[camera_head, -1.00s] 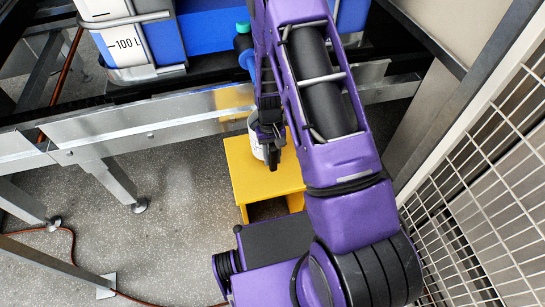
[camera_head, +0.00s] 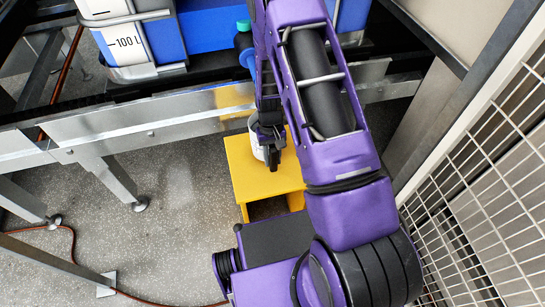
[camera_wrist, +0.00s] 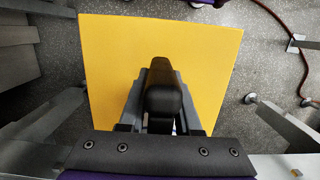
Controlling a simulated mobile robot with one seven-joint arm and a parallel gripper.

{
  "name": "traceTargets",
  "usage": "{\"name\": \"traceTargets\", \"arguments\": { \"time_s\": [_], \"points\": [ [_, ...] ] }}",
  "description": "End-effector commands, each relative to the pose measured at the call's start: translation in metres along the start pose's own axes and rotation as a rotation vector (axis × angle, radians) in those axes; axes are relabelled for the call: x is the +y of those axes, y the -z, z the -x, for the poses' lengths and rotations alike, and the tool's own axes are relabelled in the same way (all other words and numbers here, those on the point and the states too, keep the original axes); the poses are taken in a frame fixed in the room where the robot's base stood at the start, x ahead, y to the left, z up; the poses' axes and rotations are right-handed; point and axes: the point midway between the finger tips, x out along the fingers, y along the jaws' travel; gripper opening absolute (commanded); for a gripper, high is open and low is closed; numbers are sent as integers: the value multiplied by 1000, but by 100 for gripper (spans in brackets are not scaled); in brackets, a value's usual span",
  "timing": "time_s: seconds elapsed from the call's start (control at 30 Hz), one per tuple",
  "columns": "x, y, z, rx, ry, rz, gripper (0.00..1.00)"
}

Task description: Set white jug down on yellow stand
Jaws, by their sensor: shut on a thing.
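The white jug (camera_head: 257,150) shows as a narrow white strip beside and behind my dark gripper (camera_head: 271,148) in the head view. My gripper is shut on the jug and hides most of it. The yellow stand (camera_head: 283,181) is a small square-topped step on the floor, and the jug appears over its top. I cannot tell if the jug's base touches the stand. In the wrist view the yellow top (camera_wrist: 215,60) fills the middle, with my gripper (camera_wrist: 162,95) in front of it; the jug is almost wholly hidden there.
A galvanised steel rail (camera_head: 150,128) runs just behind the stand. Blue and white containers (camera_head: 128,45) stand beyond it, with a green-capped bottle (camera_head: 243,40). A white wire mesh panel (camera_head: 490,170) is at the right. The grey floor (camera_head: 165,210) left of the stand is clear.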

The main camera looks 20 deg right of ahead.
Motion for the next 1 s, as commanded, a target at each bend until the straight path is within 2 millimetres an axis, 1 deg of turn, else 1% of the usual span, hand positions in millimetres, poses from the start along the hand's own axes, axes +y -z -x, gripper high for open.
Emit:
{"name": "traceTargets", "arguments": {
  "time_s": [0.17,0.5,1.0],
  "points": [
    [0,0,-1,0,0,0,0],
    [0,1,-12,-1,0,0,0],
    [0,2,-15,0,0,0,0]
  ]
}}
